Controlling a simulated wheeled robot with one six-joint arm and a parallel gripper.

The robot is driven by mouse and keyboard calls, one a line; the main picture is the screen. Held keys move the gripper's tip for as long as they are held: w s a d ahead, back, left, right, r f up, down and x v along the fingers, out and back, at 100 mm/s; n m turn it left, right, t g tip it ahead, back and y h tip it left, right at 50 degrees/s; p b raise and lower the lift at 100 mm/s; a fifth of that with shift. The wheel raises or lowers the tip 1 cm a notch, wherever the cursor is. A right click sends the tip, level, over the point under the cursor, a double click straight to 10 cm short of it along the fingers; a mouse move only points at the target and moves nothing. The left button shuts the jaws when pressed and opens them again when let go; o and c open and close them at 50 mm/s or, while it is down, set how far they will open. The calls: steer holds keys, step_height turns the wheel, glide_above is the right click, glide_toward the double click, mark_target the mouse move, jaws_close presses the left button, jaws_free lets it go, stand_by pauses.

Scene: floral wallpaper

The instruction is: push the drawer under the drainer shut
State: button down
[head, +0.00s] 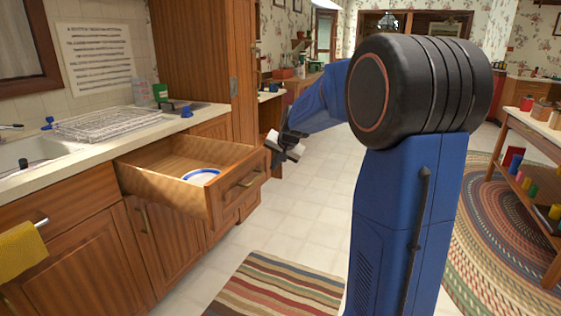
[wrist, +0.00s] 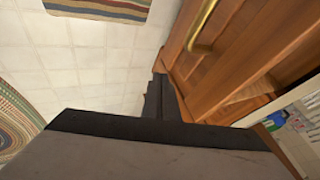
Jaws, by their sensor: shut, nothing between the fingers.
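The wooden drawer (head: 217,193) is pulled out from under the counter, below the wire drainer (head: 107,122). A white plate with a blue rim (head: 201,176) lies inside it. Its front has a brass handle (head: 243,179), which also shows in the wrist view (wrist: 201,27). My gripper (head: 272,158) is shut and empty, near the right end of the drawer front. In the wrist view my gripper (wrist: 160,80) is close beside the wood of the drawer front (wrist: 225,55). I cannot tell whether it touches.
The sink (head: 30,155) and a yellow towel (head: 22,250) are at the left. A tall wooden cabinet (head: 205,60) stands behind the counter's end. A striped rug (head: 275,288) lies on the open tiled floor. A shelf unit (head: 530,130) stands at the right.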

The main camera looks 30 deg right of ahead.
steer(key=shift+w+a+r, duration=0.1)
steer(key=shift+w+a, duration=0.7)
steer(key=shift+w, duration=0.25)
